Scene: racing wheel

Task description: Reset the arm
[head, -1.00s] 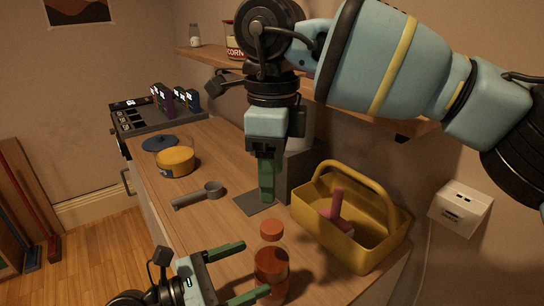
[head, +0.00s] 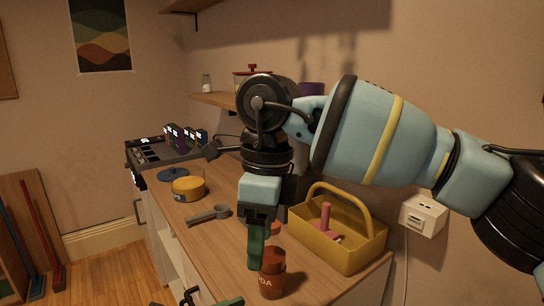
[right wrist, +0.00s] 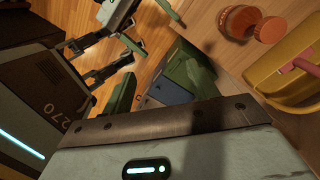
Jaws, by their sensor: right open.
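My right arm crosses the head view from the right. Its gripper (head: 257,248) points down beside a red-brown jar (head: 271,280), above the counter. In the right wrist view its green fingers (right wrist: 155,90) stand apart with nothing between them. The jar (right wrist: 238,22) and its orange-red lid (right wrist: 271,30) also show there, clear of the fingers. My left gripper (head: 228,302) shows only as a sliver at the bottom edge of the head view.
A yellow caddy (head: 345,250) with a pink-handled tool stands right of the jar. A grey scoop (head: 210,215), a yellow pot (head: 188,188) and a blue lid (head: 173,174) lie farther back on the wooden counter (head: 205,240). A wall shelf (head: 215,100) runs above. The stove is beyond.

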